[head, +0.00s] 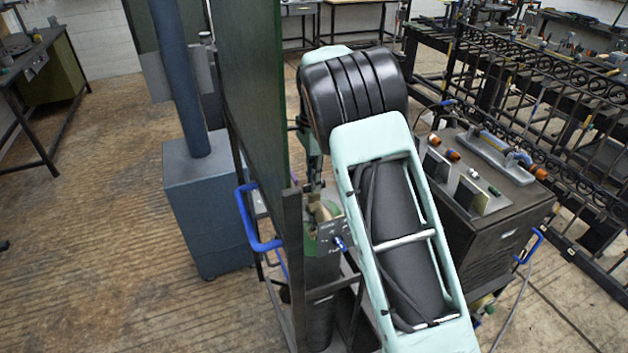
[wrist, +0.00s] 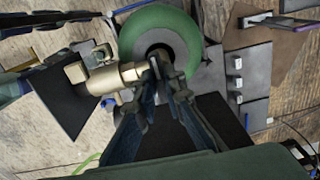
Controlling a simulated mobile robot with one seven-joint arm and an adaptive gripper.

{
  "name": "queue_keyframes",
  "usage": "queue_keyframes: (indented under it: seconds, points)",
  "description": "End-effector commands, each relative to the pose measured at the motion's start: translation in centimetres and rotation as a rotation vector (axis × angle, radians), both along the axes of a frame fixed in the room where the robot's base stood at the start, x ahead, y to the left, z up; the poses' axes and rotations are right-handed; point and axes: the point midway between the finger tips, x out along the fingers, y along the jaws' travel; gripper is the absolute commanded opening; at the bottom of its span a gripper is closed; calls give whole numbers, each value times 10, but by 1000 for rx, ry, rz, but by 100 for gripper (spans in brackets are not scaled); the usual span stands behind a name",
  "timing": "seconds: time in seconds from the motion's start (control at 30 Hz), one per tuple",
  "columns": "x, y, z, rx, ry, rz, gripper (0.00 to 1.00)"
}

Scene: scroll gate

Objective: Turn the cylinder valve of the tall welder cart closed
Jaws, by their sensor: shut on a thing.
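In the wrist view the green cylinder (wrist: 160,20) is seen from above, with a brass valve (wrist: 104,80) on its top. My gripper (wrist: 163,72) reaches over the cylinder top at the right end of the brass valve. Its fingers are shut on the valve's end, and the gripped part is mostly hidden between them. In the head view the brass valve (head: 322,211) and the cylinder's green shoulder (head: 327,240) show between the cart's upright and my arm. The tall welder cart (head: 294,262) has a blue handle (head: 257,222). My gripper is hard to make out there.
A tall green panel (head: 252,90) stands close on the left of my arm. Beyond it is a blue-grey column on a box base (head: 208,200). A dark welder box (head: 490,205) and a scrollwork gate (head: 560,110) stand at right. Open floor (head: 110,250) lies at left.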

Motion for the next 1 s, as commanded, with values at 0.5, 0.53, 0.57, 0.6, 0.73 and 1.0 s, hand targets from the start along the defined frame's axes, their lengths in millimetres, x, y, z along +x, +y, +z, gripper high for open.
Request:
queue_keyframes:
  seconds: [0.5,0.53,0.57,0.6,0.73,1.0]
  points:
    - [1,0,3,1,-2,0,27]
    - [1,0,6,1,-2,0,27]
    - [1,0,9,0,-3,0,27]
    - [1,0,14,0,-3,0,27]
    - [2,0,39,1,-6,-1,27]
    - [1,0,95,1,-5,0,27]
